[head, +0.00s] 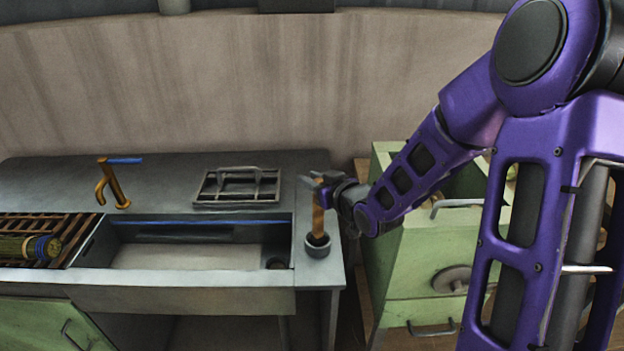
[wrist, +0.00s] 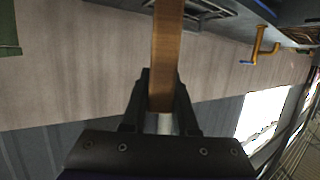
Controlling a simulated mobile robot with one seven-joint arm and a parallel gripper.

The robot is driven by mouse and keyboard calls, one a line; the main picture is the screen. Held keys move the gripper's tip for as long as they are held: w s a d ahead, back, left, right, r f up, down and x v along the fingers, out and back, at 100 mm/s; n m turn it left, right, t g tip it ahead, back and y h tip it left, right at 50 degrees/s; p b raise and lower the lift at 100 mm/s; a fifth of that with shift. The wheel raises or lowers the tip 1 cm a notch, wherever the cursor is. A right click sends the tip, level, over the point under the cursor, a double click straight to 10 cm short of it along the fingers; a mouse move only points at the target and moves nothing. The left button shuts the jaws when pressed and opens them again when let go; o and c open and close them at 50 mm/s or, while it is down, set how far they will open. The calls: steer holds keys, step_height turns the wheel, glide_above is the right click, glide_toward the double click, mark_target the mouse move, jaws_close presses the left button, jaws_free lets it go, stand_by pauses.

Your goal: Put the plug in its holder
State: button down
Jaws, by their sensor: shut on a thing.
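The plug (head: 318,221) has a long orange-brown wooden handle and stands roughly upright in the head view. Its lower end is at the mouth of a small grey round holder (head: 318,251) on the counter, right of the sink. The cup's rim hides the bottom, so I cannot tell how deep it sits. My gripper (head: 320,184) is shut on the upper part of the handle. In the wrist view the handle (wrist: 168,45) runs between the fingers of my gripper (wrist: 163,82); the holder is not visible there.
The sink basin (head: 190,256) lies left of the holder, with a dark drain (head: 277,263). A metal rack (head: 238,187) and an orange tap (head: 113,184) stand behind. A green cabinet (head: 430,250) is close on the right, under my arm.

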steer(key=shift+f+b, duration=0.5)
steer(key=shift+f, duration=0.05)
steer(key=c, duration=1)
jaws_free()
steer(key=shift+o, duration=0.2)
